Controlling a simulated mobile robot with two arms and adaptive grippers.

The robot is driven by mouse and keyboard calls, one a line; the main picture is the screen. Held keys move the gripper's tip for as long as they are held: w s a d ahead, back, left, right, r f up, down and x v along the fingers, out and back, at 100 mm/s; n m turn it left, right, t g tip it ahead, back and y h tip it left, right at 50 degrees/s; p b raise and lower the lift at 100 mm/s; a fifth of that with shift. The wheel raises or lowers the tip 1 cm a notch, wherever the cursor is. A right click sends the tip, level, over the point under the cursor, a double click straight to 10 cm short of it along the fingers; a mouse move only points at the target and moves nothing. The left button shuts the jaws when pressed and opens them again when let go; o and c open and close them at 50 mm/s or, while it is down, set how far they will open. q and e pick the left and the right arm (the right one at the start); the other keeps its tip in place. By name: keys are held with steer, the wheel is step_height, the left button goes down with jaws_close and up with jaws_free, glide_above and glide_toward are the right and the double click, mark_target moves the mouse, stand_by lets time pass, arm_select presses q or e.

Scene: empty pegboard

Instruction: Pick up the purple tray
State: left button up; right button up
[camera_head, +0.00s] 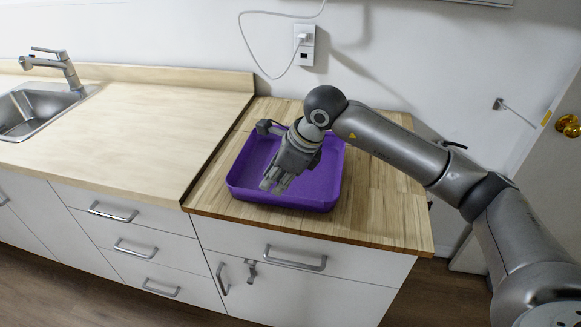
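The purple tray (323,186) lies flat on the wooden counter top, right of the long pale counter. My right gripper (275,184) is over the tray, with its fingers pointing down and toward the front left. The gripper and wrist hide part of the tray's inside and far rim. The fingers look close together, but their gap is too small to judge. I cannot tell if the fingertips touch the tray. My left gripper is not in view.
A sink (38,108) with a faucet (56,66) is at the far left. Bare wood (385,210) lies right of the tray. A wall outlet (304,45) with a white cable is behind. White drawers (130,232) with handles are below. A brass knob (569,126) is at the right.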

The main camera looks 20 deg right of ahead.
mark_target(271, 194)
steer(key=shift+h, duration=0.5)
steer(key=f, duration=0.1)
steer(key=w+f+p, duration=0.1)
steer(key=f, duration=0.1)
steer(key=w+f, duration=0.1)
steer(key=shift+d+f, duration=0.15)
steer(key=shift+d, duration=0.15)
steer(key=shift+a+f, duration=0.1)
steer(key=shift+f, duration=0.2)
steer(key=p+x, duration=0.2)
steer(key=x, duration=0.2)
steer(key=shift+a, duration=0.15)
steer(key=shift+w+a+f+p, duration=0.1)
steer(key=shift+w+f+p, duration=0.15)
steer(key=shift+f, duration=0.35)
jaws_close()
